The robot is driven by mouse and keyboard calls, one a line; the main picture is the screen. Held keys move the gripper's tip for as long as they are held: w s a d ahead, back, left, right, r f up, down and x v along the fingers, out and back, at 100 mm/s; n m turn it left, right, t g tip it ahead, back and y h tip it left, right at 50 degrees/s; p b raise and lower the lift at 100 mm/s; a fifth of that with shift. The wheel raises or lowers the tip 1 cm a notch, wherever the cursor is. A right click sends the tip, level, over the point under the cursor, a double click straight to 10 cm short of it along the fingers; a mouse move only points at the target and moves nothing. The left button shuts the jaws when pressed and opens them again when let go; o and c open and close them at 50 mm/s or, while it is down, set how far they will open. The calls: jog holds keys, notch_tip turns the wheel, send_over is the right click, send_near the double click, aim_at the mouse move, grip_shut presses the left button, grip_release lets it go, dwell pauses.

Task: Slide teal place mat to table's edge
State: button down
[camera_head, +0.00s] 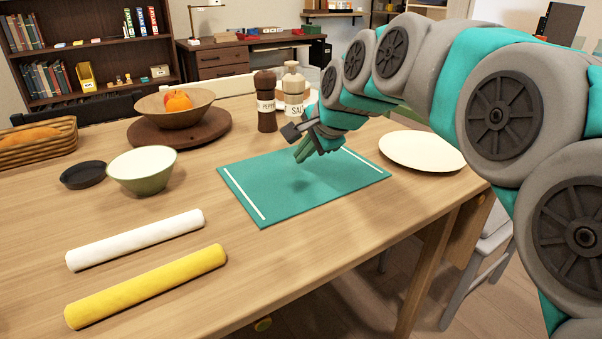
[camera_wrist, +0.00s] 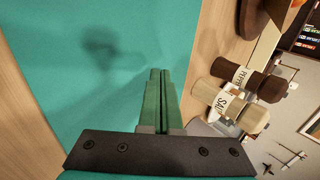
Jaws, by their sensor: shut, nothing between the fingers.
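The teal place mat (camera_head: 274,188) lies flat on the wooden table, with a white stripe near its left and right ends. In the wrist view the mat (camera_wrist: 70,50) fills much of the picture. My gripper (camera_head: 301,158) is over the far middle part of the mat, with its fingers pointing down. In the wrist view my gripper (camera_wrist: 159,75) has its two green fingers side by side with nothing between them. I cannot tell whether the fingertips touch the mat.
Pepper (camera_head: 265,103) and salt (camera_head: 293,92) mills stand behind the mat. A cream plate (camera_head: 422,151) lies to its right. A green bowl (camera_head: 143,178), a white roll (camera_head: 136,239) and a yellow roll (camera_head: 147,286) are to the left. The wooden table (camera_head: 290,262) is bare in front.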

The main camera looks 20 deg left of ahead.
aim_at(327, 192)
jog(key=shift+s+d+f, duration=0.1)
jog(key=shift+f, duration=0.75)
jog(key=shift+s+d+f+b, duration=0.2)
jog(key=shift+s+d+b, duration=0.3)
jog(key=shift+s+d, duration=1.25)
jog(key=shift+d, duration=0.25)
jog(key=shift+s+d+f, duration=0.1)
jog(key=shift+s+d, duration=1.45)
jog(key=shift+d, duration=0.2)
jog(key=shift+w+r+p, duration=0.15)
jog(key=shift+r+p, duration=1.65)
jog(key=shift+r, duration=2.1)
